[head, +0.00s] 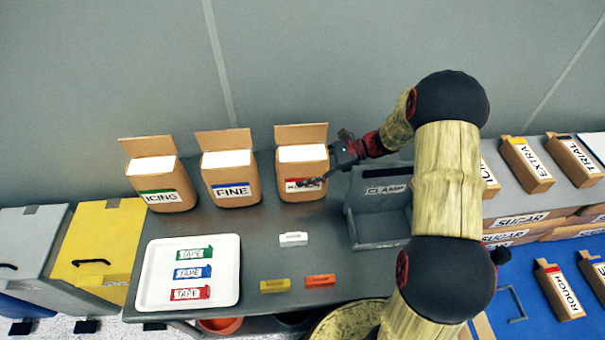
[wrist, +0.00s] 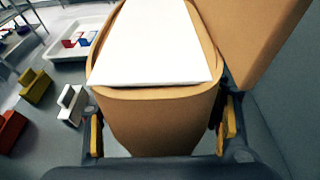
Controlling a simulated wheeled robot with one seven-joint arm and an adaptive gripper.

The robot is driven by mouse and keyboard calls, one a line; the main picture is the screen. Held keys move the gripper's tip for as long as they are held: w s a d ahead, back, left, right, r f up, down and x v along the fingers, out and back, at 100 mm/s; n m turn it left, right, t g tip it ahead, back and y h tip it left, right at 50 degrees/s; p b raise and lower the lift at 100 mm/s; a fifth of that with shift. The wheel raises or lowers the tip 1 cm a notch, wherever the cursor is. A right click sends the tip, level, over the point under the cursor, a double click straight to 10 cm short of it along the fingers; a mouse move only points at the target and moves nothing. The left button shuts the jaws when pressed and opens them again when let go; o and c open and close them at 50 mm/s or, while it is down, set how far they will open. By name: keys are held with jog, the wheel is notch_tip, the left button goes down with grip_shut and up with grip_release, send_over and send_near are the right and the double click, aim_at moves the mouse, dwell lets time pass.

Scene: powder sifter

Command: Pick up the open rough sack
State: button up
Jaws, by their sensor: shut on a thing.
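The open rough sack (head: 302,168) is the tan one with a red-banded label, at the right end of a row of open sacks on the grey counter. My gripper's fingers cover most of its label. The sack's flap is up and its top shows white. My gripper (head: 318,182) reaches it from the right and is shut on its body. In the wrist view the sack (wrist: 150,120) fills the middle, with the yellow-padded fingers of my gripper (wrist: 160,138) on both sides. I cannot tell whether its base touches the counter.
The open fine sack (head: 231,170) and icing sack (head: 160,175) stand to the left. A white tray (head: 150,290) holds tapes. A grey clamp stand (head: 380,205) is close on the right. Small white, yellow and orange blocks lie in front. A closed rough sack (head: 560,292) lies far right.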

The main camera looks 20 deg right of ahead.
jog(key=c, duration=1.3)
jog(key=shift+w+r, duration=0.1)
jog(key=shift+r, duration=0.1)
